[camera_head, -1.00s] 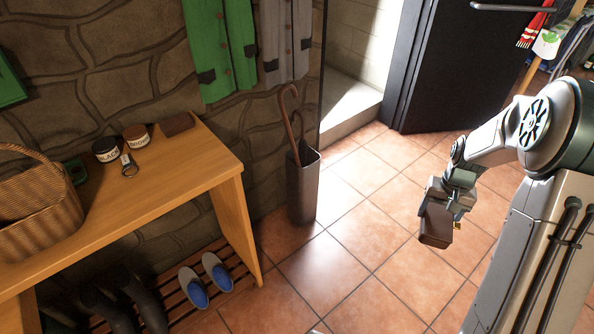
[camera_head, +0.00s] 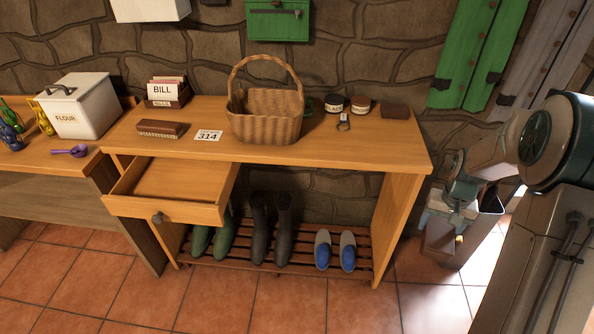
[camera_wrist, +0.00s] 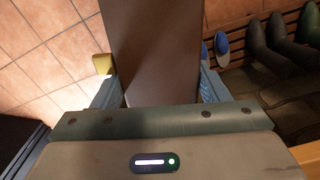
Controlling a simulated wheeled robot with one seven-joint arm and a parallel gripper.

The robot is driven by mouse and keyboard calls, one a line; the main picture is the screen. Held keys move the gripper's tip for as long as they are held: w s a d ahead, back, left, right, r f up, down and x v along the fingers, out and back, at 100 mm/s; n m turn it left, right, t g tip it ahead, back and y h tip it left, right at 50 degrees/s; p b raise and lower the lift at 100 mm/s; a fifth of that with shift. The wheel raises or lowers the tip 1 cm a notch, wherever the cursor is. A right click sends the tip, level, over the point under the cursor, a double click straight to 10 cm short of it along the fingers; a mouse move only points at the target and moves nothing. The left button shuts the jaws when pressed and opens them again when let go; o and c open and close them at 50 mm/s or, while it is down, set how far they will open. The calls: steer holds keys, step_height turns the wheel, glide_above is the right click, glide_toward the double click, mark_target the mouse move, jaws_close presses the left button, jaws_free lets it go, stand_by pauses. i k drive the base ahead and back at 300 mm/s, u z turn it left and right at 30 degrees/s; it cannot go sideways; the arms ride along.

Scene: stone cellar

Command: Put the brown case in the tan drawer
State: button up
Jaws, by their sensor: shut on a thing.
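My gripper (camera_head: 446,217) is shut on the brown case (camera_head: 438,242), right of the bench in the head view. The case hangs below the fingers, above the floor. In the wrist view the case (camera_wrist: 155,50) fills the space between the two fingers (camera_wrist: 158,92), and its far end is out of frame. The tan drawer (camera_head: 165,208) is pulled out under the left part of the bench. The inside that shows is empty. My gripper is well to the right of the drawer, apart from it.
The wooden bench (camera_head: 340,147) carries a wicker basket (camera_head: 265,128), a brush (camera_head: 161,129), a 314 card (camera_head: 208,136), a letter box (camera_head: 167,95), two jars and a brown wallet-like thing (camera_head: 395,111). Boots and slippers (camera_head: 347,252) stand on the rack below. Floor before the bench is clear.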

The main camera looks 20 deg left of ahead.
mark_target(178, 191)
steer(key=u, duration=2.25)
steer(key=i, duration=0.25)
steer(key=u, duration=0.05)
